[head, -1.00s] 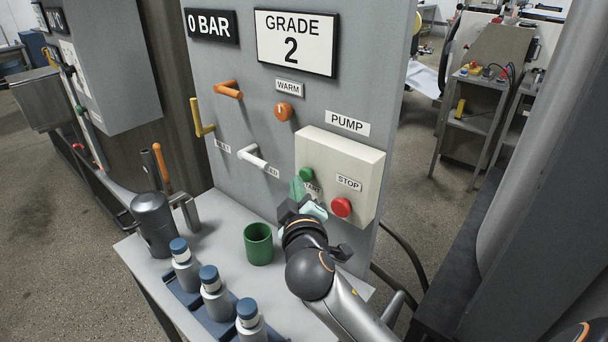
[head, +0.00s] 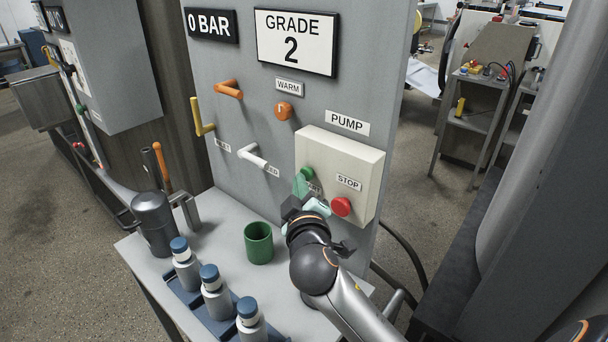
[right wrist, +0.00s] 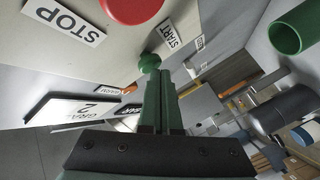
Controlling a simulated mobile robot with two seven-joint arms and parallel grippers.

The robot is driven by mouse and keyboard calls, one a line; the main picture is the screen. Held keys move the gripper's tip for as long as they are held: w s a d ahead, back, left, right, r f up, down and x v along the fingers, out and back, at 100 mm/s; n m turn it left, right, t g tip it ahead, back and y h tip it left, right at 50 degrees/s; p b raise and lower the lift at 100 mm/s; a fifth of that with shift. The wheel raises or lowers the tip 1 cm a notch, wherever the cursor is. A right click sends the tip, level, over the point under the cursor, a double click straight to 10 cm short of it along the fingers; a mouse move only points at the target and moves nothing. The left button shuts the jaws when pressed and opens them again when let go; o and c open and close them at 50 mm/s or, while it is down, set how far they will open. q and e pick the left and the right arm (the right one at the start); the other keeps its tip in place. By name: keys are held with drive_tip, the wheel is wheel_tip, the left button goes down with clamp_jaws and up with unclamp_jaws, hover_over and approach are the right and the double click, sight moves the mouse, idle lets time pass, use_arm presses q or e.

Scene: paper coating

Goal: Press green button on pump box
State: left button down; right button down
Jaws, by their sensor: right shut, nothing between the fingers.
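The cream pump box (head: 352,160) is fixed to the grey panel under the PUMP label. Its green button (head: 305,174) is at the left, by the START label, partly covered by my fingertips in the head view. The red stop button (head: 341,206) is at the lower right of the box. My right gripper (head: 301,188) is shut and empty, its green fingers pointing at the green button. In the right wrist view the fingertips (right wrist: 160,80) are right at the green button (right wrist: 149,62); I cannot tell whether they touch. My left gripper is not in view.
A green cup (head: 258,244) and several blue-capped bottles (head: 216,292) stand on the grey table below the panel. A white lever (head: 252,157) sticks out left of the box. A dark grey pitcher (head: 154,225) stands at the table's left.

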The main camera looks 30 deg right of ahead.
drive_tip(key=shift+d, duration=0.2)
idle(0.5)
drive_tip(key=shift+s+a, duration=0.25)
drive_tip(key=shift+a, duration=0.6)
